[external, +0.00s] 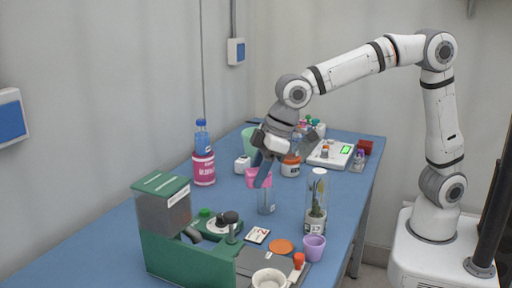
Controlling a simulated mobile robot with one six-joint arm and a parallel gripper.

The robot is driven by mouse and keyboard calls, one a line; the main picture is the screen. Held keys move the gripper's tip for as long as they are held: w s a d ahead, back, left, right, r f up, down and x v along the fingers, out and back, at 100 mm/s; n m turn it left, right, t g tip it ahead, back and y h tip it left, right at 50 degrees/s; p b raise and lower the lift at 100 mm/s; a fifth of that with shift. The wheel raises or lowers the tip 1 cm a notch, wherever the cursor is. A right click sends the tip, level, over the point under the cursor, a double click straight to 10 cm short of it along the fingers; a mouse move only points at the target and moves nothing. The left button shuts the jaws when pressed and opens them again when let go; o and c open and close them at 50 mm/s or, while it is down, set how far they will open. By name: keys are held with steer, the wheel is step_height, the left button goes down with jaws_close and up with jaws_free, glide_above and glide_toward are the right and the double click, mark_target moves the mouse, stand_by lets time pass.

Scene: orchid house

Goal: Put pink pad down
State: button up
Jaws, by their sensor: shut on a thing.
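My gripper (264,172) reaches down over the middle of the blue table, with its fingers pointing down. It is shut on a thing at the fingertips. A pink thing (251,179) shows there, partly hidden behind a dark finger; I take it for the pink pad. Its full shape, and whether it touches the table, cannot be told from this view. A clear glass (266,204) stands just below and in front of the fingertips.
A pink-labelled bottle (204,168) and a white box (242,164) stand left. A clear-domed plant (317,205), a purple cup (314,247) and an orange disc (281,247) are front right. A green machine (165,240) fills the near left. A white scale (329,155) sits behind.

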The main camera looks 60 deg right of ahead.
steer(key=s+a+n+b, duration=0.1)
steer(key=s+a+n, duration=0.1)
steer(key=s+a, duration=0.35)
glide_above(260, 254)
steer(key=s+d, duration=0.1)
step_height(260, 254, down, 9)
steer(key=shift+f+b, duration=0.15)
steer(key=shift+b, duration=0.25)
steer(key=shift+f, duration=2.8)
steer(key=shift+b, duration=0.3)
steer(key=shift+f, duration=0.2)
steer(key=o, duration=1)
steer(key=shift+c, duration=0.2)
steer(key=shift+r, duration=0.5)
steer(key=p+v, duration=0.1)
steer(key=v, duration=1)
steer(key=shift+d+r, duration=0.2)
steer(key=shift+d, duration=0.2)
